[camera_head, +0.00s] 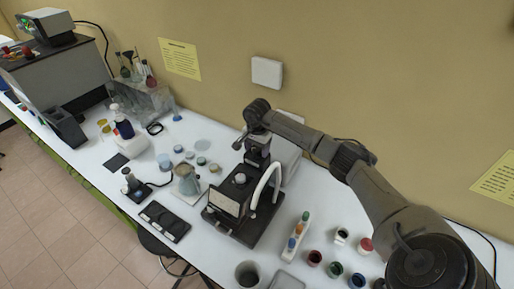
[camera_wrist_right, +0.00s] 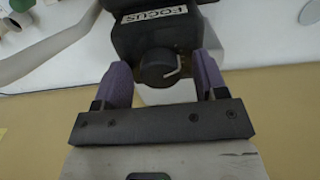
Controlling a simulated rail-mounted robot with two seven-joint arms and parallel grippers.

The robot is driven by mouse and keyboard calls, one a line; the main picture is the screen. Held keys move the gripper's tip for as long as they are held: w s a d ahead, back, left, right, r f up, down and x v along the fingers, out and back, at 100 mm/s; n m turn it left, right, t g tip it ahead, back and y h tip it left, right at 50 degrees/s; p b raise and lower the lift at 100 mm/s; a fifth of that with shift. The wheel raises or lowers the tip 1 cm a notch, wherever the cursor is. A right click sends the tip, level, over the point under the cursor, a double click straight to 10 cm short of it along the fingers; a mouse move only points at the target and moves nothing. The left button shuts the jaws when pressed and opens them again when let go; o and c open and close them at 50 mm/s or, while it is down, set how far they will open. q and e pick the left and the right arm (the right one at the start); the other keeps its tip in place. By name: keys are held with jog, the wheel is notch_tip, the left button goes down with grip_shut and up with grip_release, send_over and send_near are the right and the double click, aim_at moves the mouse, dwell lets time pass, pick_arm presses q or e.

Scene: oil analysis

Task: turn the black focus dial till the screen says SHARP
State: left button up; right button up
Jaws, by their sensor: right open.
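The black focus dial (camera_wrist_right: 157,69) shows in the right wrist view, round with a pale pointer line on its face. It sits on a dark block with a white FOCUS label (camera_wrist_right: 154,14). My right gripper (camera_wrist_right: 163,78) is open, with one purple finger on each side of the dial; I cannot tell whether either finger touches it. In the head view my right gripper (camera_head: 240,144) is at the top of the black instrument (camera_head: 245,228). The small screen (camera_head: 225,200) is on the instrument's front; its text is too small to read. My left gripper is not in view.
A white curved tube (camera_head: 268,178) arches beside the instrument. A rack of coloured vials (camera_head: 296,238) and several small jars stand to its right. The wall is close behind.

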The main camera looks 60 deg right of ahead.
jog(key=shift+c, duration=0.2)
jog(key=shift+c, duration=0.7)
jog(key=c, duration=0.7)
jog(key=shift+c, duration=0.2)
